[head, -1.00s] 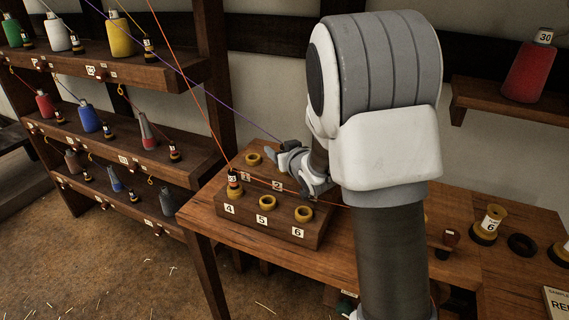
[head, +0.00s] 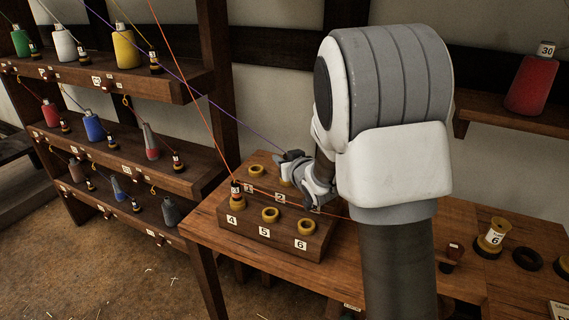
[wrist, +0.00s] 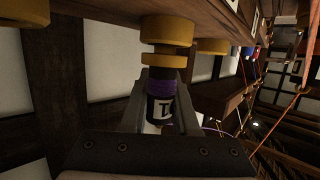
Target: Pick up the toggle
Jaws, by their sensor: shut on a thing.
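The toggle (wrist: 161,100) shows in the wrist view as a dark cylinder with a purple band, a white label and a brass-coloured collar. My gripper (wrist: 160,108) is shut on it, with one finger on each side. A larger brass ring (wrist: 167,30) lies just beyond its collar; I cannot tell whether the toggle still sits in it. In the head view my gripper (head: 292,160) is over the back row of the numbered wooden block (head: 262,240), near label 2. A purple line runs down to it from the upper left. The jaws largely hide the toggle there.
Another toggle (head: 237,193) stands in socket 4 with an orange line rising from it. Empty brass rings (head: 270,214) sit beside it. Racks with colored bobbins (head: 127,44) stand at left. A spool marked 6 (head: 491,239) and a dark ring (head: 527,258) lie on the bench at right.

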